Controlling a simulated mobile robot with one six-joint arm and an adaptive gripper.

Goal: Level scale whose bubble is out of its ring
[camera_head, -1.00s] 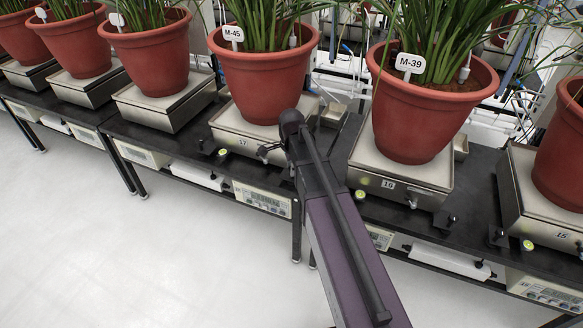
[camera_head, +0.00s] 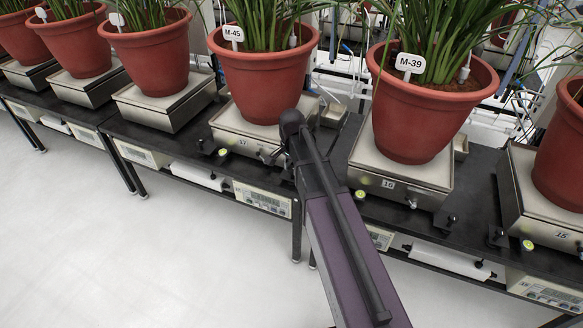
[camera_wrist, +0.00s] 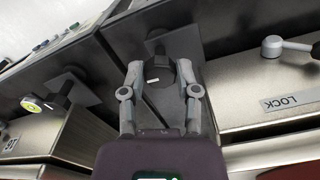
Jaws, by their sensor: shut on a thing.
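Scale 17 (camera_head: 228,140) stands on the black bench with potted plant M-45 (camera_head: 262,85) on its pan. Its round yellow-green bubble level (camera_head: 223,153) shows at its front left; the bubble is too small to read. My gripper (camera_wrist: 160,72) is shut on a black knob (camera_wrist: 158,70) beside the right front corner of scale 17, one finger on each side. In the head view my own arm hides that corner. In the wrist view, the metal side at right carries a LOCK label (camera_wrist: 289,103) and a lever (camera_wrist: 273,46).
Scale 16 (camera_head: 400,182) with pot M-39 (camera_head: 420,115) stands close on the right. Its bubble level (camera_wrist: 31,104) and a black knob (camera_wrist: 62,88) are at left in the wrist view. Readout boxes (camera_head: 262,199) sit below the bench edge. The floor in front is clear.

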